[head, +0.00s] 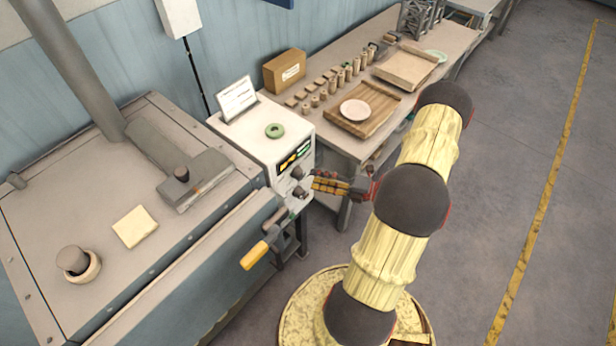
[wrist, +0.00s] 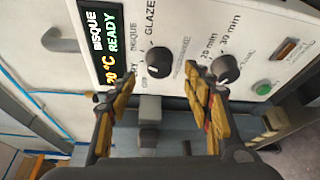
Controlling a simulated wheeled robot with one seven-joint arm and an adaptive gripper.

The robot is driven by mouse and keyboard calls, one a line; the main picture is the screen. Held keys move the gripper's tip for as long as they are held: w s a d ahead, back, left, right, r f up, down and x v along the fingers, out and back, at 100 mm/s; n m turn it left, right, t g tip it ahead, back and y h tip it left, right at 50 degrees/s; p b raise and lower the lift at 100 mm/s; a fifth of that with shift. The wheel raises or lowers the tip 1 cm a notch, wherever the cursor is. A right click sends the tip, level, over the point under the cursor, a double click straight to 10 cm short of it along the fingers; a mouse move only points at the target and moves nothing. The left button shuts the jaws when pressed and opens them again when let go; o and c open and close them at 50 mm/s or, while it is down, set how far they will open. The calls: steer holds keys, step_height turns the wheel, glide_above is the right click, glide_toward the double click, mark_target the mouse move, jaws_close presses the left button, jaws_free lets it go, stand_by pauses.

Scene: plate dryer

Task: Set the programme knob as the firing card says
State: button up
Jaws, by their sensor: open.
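The programme knob (wrist: 158,60) is a black dial on the white control panel (wrist: 190,30) in the wrist view. The labels GLAZE and BISQUE stand beside it, with smaller print partly hidden; its exact pointing is unclear. The display (wrist: 103,40) reads BISQUE, READY and about 20 °C. My gripper (wrist: 160,88) is open, with its yellow fingers on either side just below the knob and nothing between them. In the head view my gripper (head: 316,184) is close to the panel's front knobs. The firing card (head: 238,99) stands on top of the control box; its text is too small to read.
A second knob (wrist: 225,68), marked 20 min and 30 min, sits close to the right finger. Beyond it are a green button (wrist: 263,88) and an orange switch (wrist: 286,48). A yellow-handled lever (head: 256,255) projects beside the panel. A worktable (head: 448,45) with pottery stands behind.

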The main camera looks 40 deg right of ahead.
steer(key=v, duration=0.7)
stand_by(0.5)
